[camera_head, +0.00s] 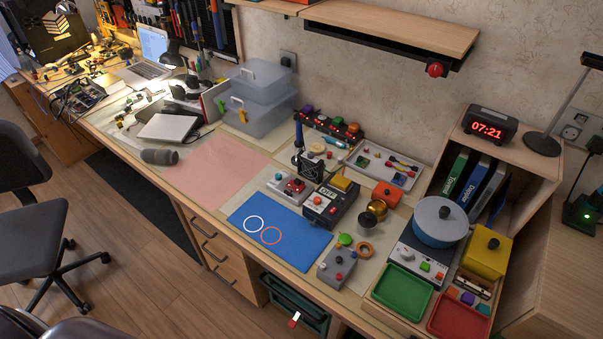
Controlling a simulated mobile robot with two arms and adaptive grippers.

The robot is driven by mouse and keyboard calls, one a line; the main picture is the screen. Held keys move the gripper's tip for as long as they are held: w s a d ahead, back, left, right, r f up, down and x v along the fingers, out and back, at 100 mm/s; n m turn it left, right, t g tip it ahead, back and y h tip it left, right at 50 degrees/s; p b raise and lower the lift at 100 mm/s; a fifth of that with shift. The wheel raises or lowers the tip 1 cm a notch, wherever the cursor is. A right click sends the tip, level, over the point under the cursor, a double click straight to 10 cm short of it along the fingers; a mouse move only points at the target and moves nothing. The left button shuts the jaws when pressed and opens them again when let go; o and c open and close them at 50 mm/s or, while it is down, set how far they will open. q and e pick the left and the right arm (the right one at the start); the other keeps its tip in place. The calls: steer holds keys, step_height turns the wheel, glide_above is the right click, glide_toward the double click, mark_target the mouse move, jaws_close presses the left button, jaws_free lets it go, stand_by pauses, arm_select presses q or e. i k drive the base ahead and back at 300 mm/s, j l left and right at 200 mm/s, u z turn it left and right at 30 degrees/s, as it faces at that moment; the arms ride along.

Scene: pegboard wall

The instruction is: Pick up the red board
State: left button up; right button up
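A flat, pale red board (222,168) lies on the desk, left of the blue mat (280,236). It looks pinkish and nothing rests on most of it. A grey cylinder (160,157) lies at its left edge. A smaller red tray (460,315) with a raised rim stands at the front right, beside a green tray (402,292). Neither of my grippers shows in the head view.
Clear plastic boxes (258,98) stand behind the board. A soldering station (330,203) and several small devices crowd the desk to the right. A wall shelf (395,28) overhangs the back. A chair (40,215) stands at the left on open floor.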

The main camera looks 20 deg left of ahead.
mark_target(295, 185)
steer(key=k+j+z, duration=0.15)
steer(key=j+z, duration=0.2)
steer(key=k+j+z, duration=0.25)
steer(key=j+z, duration=0.15)
steer(key=j, duration=0.15)
steer(key=k+j+z, duration=0.35)
steer(key=i+j, duration=0.05)
